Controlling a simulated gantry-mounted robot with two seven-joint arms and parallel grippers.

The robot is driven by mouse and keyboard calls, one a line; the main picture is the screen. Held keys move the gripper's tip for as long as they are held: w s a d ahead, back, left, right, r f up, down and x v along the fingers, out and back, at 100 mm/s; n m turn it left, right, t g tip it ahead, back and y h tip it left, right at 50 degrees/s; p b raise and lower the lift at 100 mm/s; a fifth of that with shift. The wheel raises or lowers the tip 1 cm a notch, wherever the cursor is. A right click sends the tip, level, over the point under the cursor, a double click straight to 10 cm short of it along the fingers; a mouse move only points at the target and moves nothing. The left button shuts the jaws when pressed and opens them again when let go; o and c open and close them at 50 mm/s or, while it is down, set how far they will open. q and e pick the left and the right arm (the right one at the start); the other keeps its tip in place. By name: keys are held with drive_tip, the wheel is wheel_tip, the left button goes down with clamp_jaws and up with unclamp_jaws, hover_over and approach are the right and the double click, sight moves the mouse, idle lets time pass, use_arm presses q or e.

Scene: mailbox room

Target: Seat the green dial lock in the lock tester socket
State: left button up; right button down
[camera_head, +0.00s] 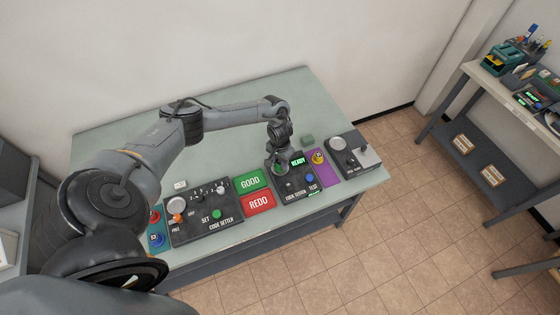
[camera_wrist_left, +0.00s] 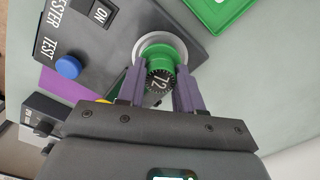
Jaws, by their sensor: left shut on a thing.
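My left gripper (camera_head: 280,162) is over the lock tester (camera_head: 300,190), a dark box with a lit green READY display. In the left wrist view the gripper (camera_wrist_left: 160,84) is shut on the green dial lock (camera_wrist_left: 162,55), its two purple fingers on either side. The lock's black dial face reads 72. The lock lies over the tester's pale round socket (camera_wrist_left: 141,48), whose rim shows around it. I cannot tell whether the lock is fully down in it. In the head view the gripper mostly hides lock and socket. My right gripper is not in view.
Green GOOD (camera_head: 250,181) and red REDO (camera_head: 258,203) pads lie left of the tester. The code setter (camera_head: 205,222) is further left. A purple mat (camera_head: 327,172) with a yellow lock (camera_head: 318,157) lies right, then another dark device (camera_head: 352,152).

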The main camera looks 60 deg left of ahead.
use_arm(q)
drive_tip(key=shift+p, duration=0.75)
idle(0.9)
drive_tip(key=shift+f, duration=0.35)
idle(0.6)
drive_tip(key=shift+f+b, duration=0.3)
drive_tip(key=shift+f, duration=0.05)
idle(0.4)
drive_tip(key=o, duration=1.1)
drive_tip(key=shift+o, duration=0.6)
drive_tip(key=shift+o, duration=0.7)
